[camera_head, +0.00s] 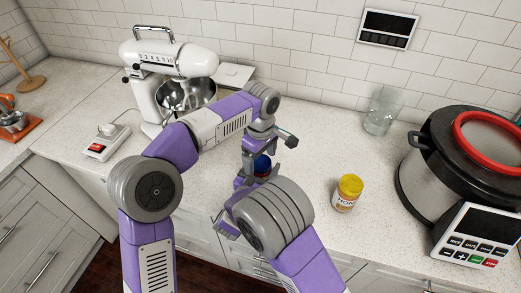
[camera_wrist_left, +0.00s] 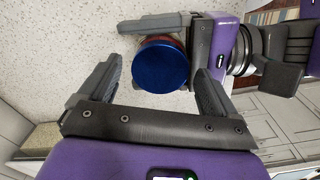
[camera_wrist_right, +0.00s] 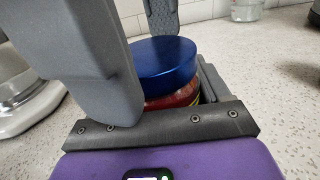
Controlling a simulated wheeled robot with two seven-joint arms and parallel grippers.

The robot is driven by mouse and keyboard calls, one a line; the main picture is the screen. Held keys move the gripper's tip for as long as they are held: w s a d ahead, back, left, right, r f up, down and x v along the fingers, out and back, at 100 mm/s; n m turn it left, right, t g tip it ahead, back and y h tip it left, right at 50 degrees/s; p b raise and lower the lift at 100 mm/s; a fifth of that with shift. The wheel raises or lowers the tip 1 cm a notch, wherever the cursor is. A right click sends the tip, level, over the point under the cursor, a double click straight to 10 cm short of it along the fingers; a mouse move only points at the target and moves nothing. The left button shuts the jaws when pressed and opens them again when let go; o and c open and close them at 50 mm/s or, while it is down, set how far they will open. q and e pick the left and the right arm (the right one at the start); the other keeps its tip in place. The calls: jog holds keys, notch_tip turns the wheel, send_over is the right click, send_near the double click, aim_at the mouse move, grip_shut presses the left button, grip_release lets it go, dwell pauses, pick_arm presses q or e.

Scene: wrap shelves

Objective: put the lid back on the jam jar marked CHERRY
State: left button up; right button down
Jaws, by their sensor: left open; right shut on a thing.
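A jar with red contents (camera_wrist_right: 180,97) stands upright on the counter, with a blue lid (camera_wrist_right: 162,60) on its top. The lid also shows in the head view (camera_head: 262,163) and, from above, in the left wrist view (camera_wrist_left: 160,65). The jar's label is mostly hidden, and I cannot read CHERRY on it. My right gripper (camera_wrist_left: 150,58) is shut on the jar below the lid. My left gripper (camera_head: 272,139) is open just above, its fingers apart on either side of the lid (camera_wrist_left: 157,85). I cannot tell whether the lid is fully seated.
A jar with a yellow lid (camera_head: 346,193) and a label starting HON stands to the right. A glass (camera_head: 381,112) and a large cooker (camera_head: 440,155) are farther right. A stand mixer (camera_head: 170,65) and a small scale (camera_head: 104,142) are at left. The counter between the jars is clear.

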pick_arm(q)
jog(key=shift+f, duration=0.1)
jog(key=shift+c, duration=0.3)
jog(key=c, duration=1.1)
jog(key=shift+o, duration=0.2)
jog(key=m, duration=0.4)
jog(key=shift+m, duration=0.4)
jog(key=m, duration=1.2)
jog(key=shift+m, duration=0.3)
jog(key=m, duration=0.3)
jog(key=shift+f+m, duration=0.1)
jog(key=shift+m, duration=0.3)
jog(key=m, duration=0.4)
jog(key=shift+m, duration=0.4)
